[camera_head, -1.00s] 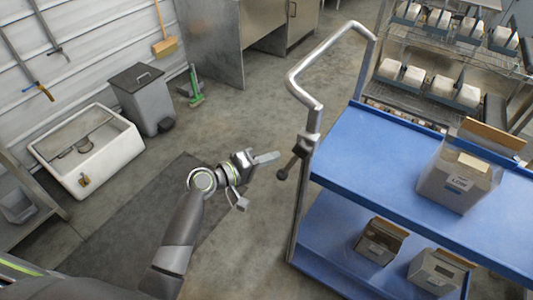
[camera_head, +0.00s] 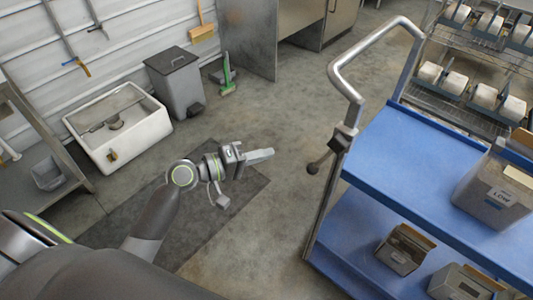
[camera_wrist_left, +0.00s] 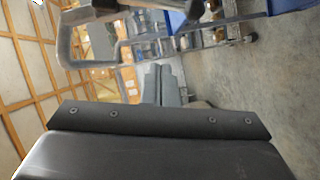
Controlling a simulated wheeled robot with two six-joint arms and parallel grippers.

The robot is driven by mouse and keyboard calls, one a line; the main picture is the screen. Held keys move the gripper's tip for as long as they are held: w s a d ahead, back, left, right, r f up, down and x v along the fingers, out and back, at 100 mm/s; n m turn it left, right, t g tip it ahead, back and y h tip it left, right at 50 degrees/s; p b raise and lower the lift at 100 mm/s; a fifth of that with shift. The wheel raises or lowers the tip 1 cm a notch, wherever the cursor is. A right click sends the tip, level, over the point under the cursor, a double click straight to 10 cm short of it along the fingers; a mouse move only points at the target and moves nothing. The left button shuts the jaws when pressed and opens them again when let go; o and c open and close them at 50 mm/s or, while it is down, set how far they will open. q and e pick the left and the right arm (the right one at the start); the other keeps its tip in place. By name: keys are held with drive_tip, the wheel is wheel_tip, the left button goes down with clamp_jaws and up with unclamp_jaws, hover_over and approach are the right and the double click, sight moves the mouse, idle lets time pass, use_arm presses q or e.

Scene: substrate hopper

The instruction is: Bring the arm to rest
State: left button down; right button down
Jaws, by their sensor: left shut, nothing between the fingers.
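My left gripper (camera_head: 262,155) is shut and empty. In the head view it hangs in the air above the floor and the dark mat, left of the blue cart (camera_head: 400,160) and apart from its handle. My left arm bends at the elbow and reaches in from the lower left. In the left wrist view the gripper's fingers (camera_wrist_left: 161,82) lie together in the middle, with nothing between them. My right gripper does not show.
The cart's metal handle (camera_head: 378,38) rises right of the gripper. A bin labelled LOW (camera_head: 497,195) stands on the cart top, with boxes on the lower shelf. A white sink (camera_head: 120,128), a grey bin (camera_head: 175,82) and wire racks stand farther back. Open floor lies between.

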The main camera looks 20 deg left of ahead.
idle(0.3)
use_arm(q)
drive_tip(key=a+f+n+y, duration=0.1)
drive_tip(key=a+f+y, duration=0.2)
drive_tip(key=f, duration=0.5)
drive_tip(key=a+f+n+y, duration=0.1)
drive_tip(key=a+f+y, duration=0.15)
drive_tip(key=f, duration=0.65)
drive_tip(key=s+a+f+g+y, duration=0.2)
drive_tip(key=s+a+f, duration=0.15)
drive_tip(key=f, duration=0.45)
drive_tip(key=s+a+f+g+y, duration=0.2)
drive_tip(key=s+a+f, duration=0.15)
drive_tip(key=f, duration=0.55)
drive_tip(key=s+a+f+m+g+y, duration=0.1)
drive_tip(key=s+f+m+g+y, duration=0.15)
drive_tip(key=s+f, duration=1.1)
drive_tip(key=s+f+m+g, duration=0.2)
drive_tip(key=s, duration=0.8)
drive_tip(key=s+d+f+m+g, duration=0.1)
drive_tip(key=s+f+m+g, duration=0.1)
drive_tip(key=s, duration=0.8)
drive_tip(key=shift+s+d+f+m+y, duration=0.2)
drive_tip(key=shift+f+m+y, duration=0.1)
drive_tip(key=shift+f+m, duration=0.4)
drive_tip(key=shift+f, duration=0.1)
